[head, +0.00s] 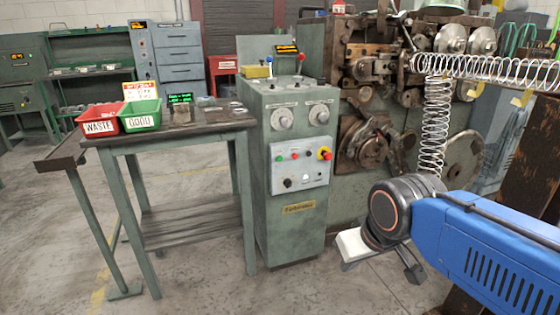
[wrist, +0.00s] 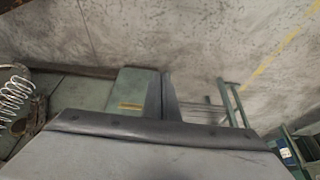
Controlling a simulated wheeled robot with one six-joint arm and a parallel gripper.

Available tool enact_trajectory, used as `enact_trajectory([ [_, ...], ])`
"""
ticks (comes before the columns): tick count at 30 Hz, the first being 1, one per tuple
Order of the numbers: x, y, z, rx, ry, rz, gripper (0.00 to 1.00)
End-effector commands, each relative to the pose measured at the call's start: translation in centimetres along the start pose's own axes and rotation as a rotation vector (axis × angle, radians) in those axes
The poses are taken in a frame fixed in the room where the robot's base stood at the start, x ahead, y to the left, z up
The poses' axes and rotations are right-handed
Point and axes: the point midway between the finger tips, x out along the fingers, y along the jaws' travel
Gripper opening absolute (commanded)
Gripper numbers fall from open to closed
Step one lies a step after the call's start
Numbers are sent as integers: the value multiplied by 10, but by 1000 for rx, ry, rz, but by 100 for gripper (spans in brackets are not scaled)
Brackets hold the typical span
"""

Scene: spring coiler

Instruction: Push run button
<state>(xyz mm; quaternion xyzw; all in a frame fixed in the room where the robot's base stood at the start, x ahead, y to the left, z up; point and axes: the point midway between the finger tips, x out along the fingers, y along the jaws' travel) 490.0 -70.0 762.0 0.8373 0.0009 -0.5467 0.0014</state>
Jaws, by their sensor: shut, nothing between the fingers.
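The green control cabinet (head: 290,220) stands at the centre of the head view. No lettering by the buttons is readable. My gripper (wrist: 163,75) is shut and empty, its two dark fingers close together in the wrist view. In the head view it is low, right of the cabinet and apart from the panel, partly hidden by my wrist. The wrist view shows part of the cabinet (wrist: 128,88), not the buttons.
A coiling machine (head: 375,100) stands behind, with a long spring (head: 490,68) and a hanging spring (head: 435,125) near my arm. A table (head: 165,137) at left holds a red WASTE bin (head: 98,128) and a green GOOD bin (head: 139,122). Floor before the cabinet is clear.

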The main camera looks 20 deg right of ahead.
Motion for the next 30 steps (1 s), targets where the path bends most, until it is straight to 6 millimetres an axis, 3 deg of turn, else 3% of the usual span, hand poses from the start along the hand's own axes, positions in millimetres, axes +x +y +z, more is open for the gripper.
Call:
enact_trajectory([
  [5,0,0,-3,6,2,1,0],
  [11,6,3,-34,60,25,10,0],
  [30,58,16,-204,363,183,21,0],
])
